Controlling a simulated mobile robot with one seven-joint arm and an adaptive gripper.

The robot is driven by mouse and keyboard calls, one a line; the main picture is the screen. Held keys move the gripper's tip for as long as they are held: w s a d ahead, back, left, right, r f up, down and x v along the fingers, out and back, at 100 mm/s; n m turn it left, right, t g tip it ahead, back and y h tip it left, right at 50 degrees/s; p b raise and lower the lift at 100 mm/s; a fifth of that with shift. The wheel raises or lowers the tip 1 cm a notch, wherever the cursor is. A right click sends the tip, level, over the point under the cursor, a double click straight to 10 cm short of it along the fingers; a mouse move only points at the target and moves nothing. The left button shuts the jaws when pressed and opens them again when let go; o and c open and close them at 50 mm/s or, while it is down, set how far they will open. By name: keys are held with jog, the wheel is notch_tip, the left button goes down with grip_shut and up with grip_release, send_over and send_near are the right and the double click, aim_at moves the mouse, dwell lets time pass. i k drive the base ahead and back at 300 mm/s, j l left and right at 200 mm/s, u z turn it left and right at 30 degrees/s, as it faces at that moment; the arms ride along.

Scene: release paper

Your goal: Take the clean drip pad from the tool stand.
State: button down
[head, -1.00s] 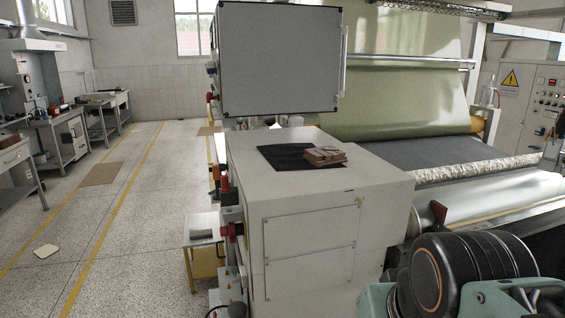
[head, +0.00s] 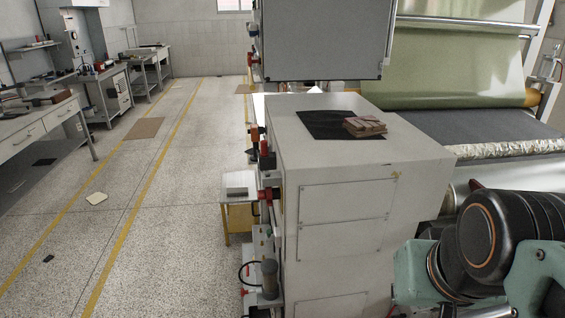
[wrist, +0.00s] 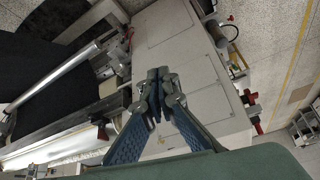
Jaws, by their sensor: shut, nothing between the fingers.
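My gripper (wrist: 157,78) shows in the wrist view with its two fingers together and nothing between them. It points towards the pale machine cabinet's panels. In the head view only my arm shows at the lower right, not the fingers. A small yellow stand (head: 240,222) with a pale top stands on the floor left of the cabinet. A grey, flat-looking block (head: 237,191) lies on its top. I cannot tell whether this is the tool stand or whether the block is the drip pad.
The pale cabinet (head: 340,208) stands ahead, with a black sheet (head: 325,125) and a brown stack (head: 364,126) on top. The roller machine with green web (head: 455,70) is at right. Workbenches (head: 35,128) line the left. The speckled floor between yellow lines is mostly clear.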

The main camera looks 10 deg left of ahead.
aim_at(235, 191)
jog(key=u, duration=2.2)
jog(key=j+u, duration=0.1)
jog(key=j, duration=0.25)
jog(key=i+j+u, duration=0.15)
jog(key=j, duration=0.15)
jog(key=i+j, duration=0.2)
jog(key=j, duration=0.15)
jog(key=i+j+z, duration=0.1)
jog(key=i+j, duration=0.15)
jog(key=j, duration=0.15)
jog(key=i+j+z, duration=0.1)
jog(key=i, duration=0.35)
jog(key=i+j+z, duration=0.1)
jog(key=i+j, duration=0.25)
jog(key=i+z, duration=0.45)
jog(key=i+j+z, duration=0.1)
jog(key=i+z, duration=0.65)
jog(key=i, duration=0.2)
jog(key=i+z, duration=0.35)
jog(key=i, duration=0.2)
